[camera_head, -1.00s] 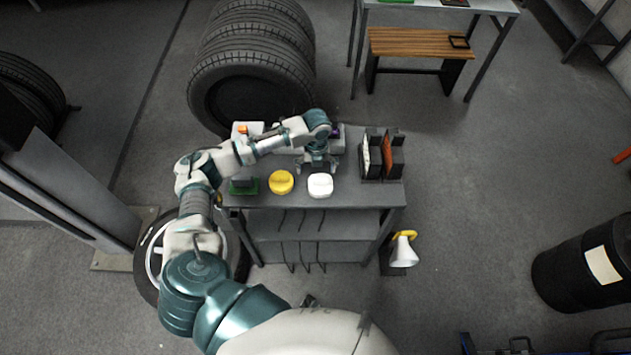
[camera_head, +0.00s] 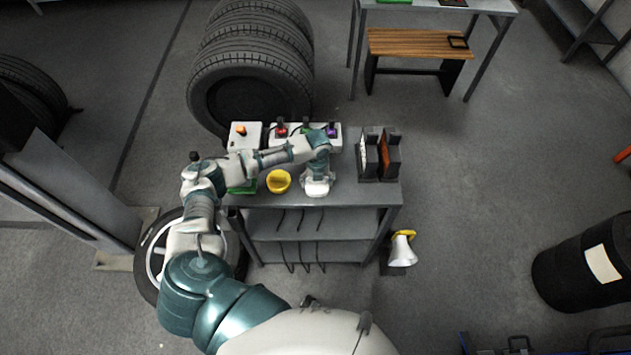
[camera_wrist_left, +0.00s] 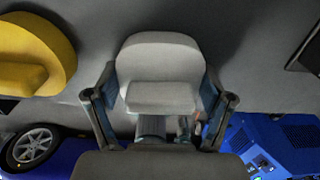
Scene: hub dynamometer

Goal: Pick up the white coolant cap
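The white coolant cap (camera_wrist_left: 160,58) fills the middle of the left wrist view, its raised grip bar toward the camera. My left gripper (camera_wrist_left: 160,88) has its two fingers spread wide, one on each side of the cap. Whether the pads press on it is hard to tell. My right gripper is out of view.
A yellow cap (camera_head: 278,182) sits close to the left of the gripper; it also shows in the left wrist view (camera_wrist_left: 38,55). Dark upright holders (camera_head: 391,160) stand on the right. Bench front right is clear.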

